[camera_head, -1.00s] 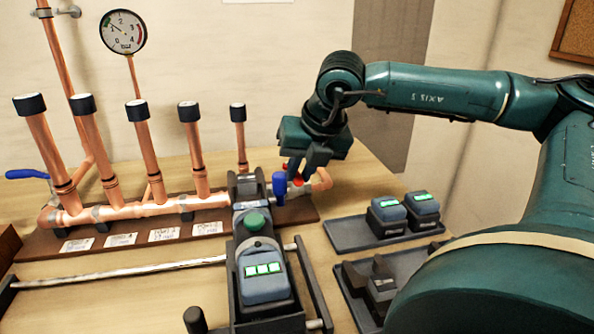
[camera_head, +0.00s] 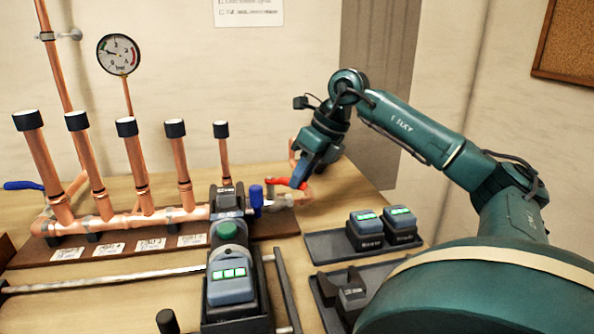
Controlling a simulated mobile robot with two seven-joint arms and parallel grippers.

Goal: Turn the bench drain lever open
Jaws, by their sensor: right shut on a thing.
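The copper manifold (camera_head: 150,218) lies along the back of the bench with several capped upright pipes. At its right end is a red lever (camera_head: 285,183), which I take for the bench drain lever. Its red bar points left from my right gripper (camera_head: 302,180). My right gripper is shut on the lever's right part and hides some of it. The fingers slant down to the left. A pale metal fitting (camera_head: 280,201) shows just below the lever. My left gripper is not in view.
A blue handle (camera_head: 256,199) stands close left of the red lever. Two grey blocks (camera_head: 364,231) (camera_head: 400,225) sit on a dark tray at right. A pressure gauge (camera_head: 119,54) is behind.

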